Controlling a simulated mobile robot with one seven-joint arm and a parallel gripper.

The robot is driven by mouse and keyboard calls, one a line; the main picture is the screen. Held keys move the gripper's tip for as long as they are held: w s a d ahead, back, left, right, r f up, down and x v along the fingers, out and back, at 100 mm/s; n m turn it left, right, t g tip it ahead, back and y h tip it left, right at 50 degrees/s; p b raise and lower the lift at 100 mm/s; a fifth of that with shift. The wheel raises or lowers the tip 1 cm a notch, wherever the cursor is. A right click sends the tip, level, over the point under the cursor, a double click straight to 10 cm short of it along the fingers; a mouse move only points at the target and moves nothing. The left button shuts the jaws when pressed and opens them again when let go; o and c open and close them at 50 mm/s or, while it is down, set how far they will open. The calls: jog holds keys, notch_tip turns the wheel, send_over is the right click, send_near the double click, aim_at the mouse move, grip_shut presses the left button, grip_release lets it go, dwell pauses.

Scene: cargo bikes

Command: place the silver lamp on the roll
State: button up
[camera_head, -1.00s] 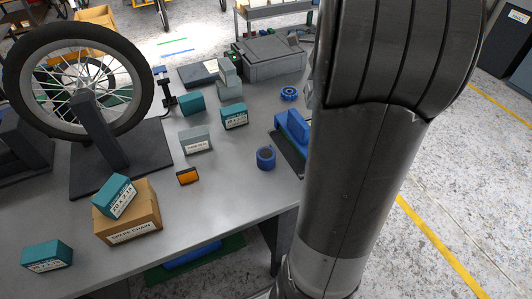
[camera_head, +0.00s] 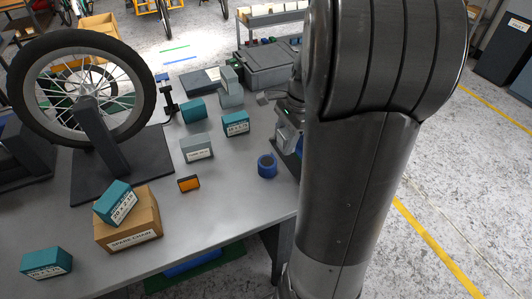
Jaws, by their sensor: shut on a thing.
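My gripper (camera_head: 275,97) shows in part at the left edge of my arm, above the back right of the workbench. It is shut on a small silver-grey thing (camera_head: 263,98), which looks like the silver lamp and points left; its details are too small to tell. A blue tape roll (camera_head: 266,166) lies on the bench near its right edge, in front of the gripper and apart from it. Its top is clear. The second blue roll seen earlier farther back is now hidden behind my gripper.
An orange and black lamp (camera_head: 189,184) lies left of the roll. Grey and teal boxes (camera_head: 235,124) stand behind. A wheel (camera_head: 85,90) on a stand and a cardboard box (camera_head: 128,225) are at left. A grey case (camera_head: 268,66) stands at the back. Bare bench surrounds the roll.

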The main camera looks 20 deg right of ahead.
jog(key=w+a+f, duration=0.3)
jog(key=shift+w+a, duration=0.3)
jog(key=shift+a, duration=0.05)
jog(key=shift+f, duration=2.1)
jog(key=o, duration=1)
jog(key=shift+f, duration=0.1)
